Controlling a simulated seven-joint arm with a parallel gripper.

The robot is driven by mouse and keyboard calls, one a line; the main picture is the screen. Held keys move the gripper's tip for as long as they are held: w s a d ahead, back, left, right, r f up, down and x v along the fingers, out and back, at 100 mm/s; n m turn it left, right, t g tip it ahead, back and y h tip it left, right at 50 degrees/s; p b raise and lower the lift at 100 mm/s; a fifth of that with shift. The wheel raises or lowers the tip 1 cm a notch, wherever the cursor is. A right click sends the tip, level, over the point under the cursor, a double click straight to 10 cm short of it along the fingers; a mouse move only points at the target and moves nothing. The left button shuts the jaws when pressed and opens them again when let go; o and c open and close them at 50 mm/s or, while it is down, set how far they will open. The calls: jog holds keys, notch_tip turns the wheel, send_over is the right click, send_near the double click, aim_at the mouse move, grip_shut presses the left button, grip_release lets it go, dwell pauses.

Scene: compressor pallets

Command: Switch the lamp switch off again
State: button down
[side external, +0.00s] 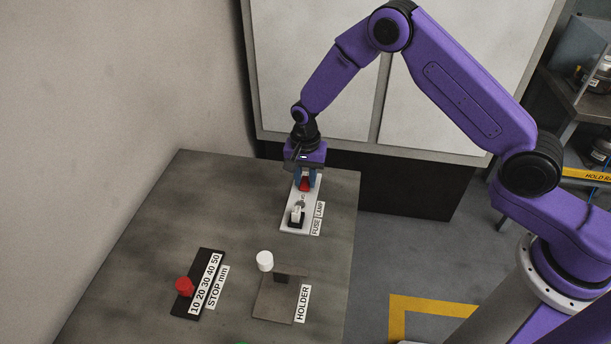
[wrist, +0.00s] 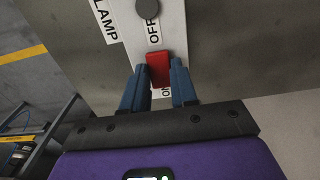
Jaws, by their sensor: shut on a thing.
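The lamp switch has a red lever (side external: 305,184) at the far end of a white plate (side external: 288,224). In the wrist view the red lever (wrist: 158,66) sits between the two blue fingers of my gripper (wrist: 160,80), which are shut on it. It lies on the side of the "ON" label, partly hidden by the fingers, with the "OFF" label (wrist: 153,32) beyond it. In the side view my gripper (side external: 306,180) points down over the plate's far end and partly hides the lever. A "LAMP" label (side external: 319,210) lies beside the plate.
Nearer on the table are a holder (side external: 275,306) with a white cap (side external: 265,261), and a black stop scale (side external: 209,262) with a red knob (side external: 185,286). The table's left side is clear.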

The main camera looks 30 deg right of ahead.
aim_at(305, 182)
jog(key=c, duration=0.9)
grip_release()
jog(key=shift+r, duration=0.1)
notch_tip(305, 182, up, 17)
jog(key=shift+r, duration=0.1)
